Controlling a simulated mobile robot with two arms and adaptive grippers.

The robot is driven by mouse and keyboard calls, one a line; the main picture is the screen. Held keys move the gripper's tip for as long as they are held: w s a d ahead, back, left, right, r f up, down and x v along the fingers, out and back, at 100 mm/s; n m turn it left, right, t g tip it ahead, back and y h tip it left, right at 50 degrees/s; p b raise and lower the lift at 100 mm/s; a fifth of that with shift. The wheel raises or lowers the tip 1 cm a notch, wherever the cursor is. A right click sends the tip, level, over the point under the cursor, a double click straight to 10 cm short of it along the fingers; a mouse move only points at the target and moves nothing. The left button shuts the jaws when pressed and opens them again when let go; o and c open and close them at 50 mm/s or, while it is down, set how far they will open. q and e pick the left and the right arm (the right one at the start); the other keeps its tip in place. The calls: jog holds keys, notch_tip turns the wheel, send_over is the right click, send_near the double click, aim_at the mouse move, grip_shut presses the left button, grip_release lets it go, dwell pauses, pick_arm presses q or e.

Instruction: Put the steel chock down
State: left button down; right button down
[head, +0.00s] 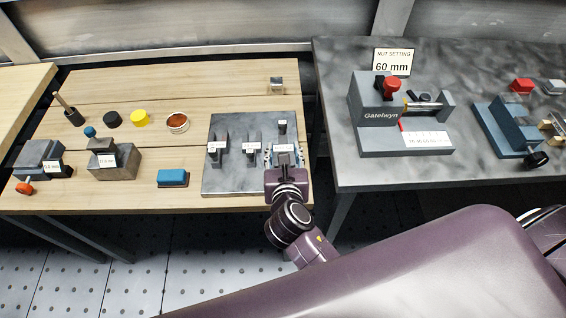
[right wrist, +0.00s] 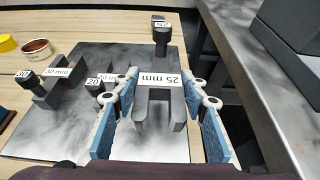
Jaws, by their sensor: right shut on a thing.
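The steel chock (right wrist: 158,100) is a grey forked block with a white label reading 25 mm. My right gripper (head: 284,156) is shut on it, with blue-padded fingers on both its sides in the right wrist view (right wrist: 160,110). The chock is over the right part of the grey steel plate (head: 232,183); I cannot tell whether it touches the plate. A dark post labelled 25 (right wrist: 161,36) stands just beyond it. My left gripper is not in view.
Chocks labelled 30 mm (right wrist: 58,78) and 20 (right wrist: 104,92) stand on the plate to the left. A blue block (head: 172,177) lies left of the plate on the wooden bench (head: 120,196). The Gatelwyn fixture (head: 378,115) stands on the grey table to the right, across a gap.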

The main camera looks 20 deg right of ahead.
jog(key=shift+w+f+b, duration=0.1)
jog(key=shift+f+b, duration=0.35)
jog(key=shift+f, duration=2.15)
jog(key=c, duration=1.6)
grip_release()
jog(key=shift+f, duration=0.25)
jog(key=o, duration=0.4)
jog(key=shift+r, duration=0.1)
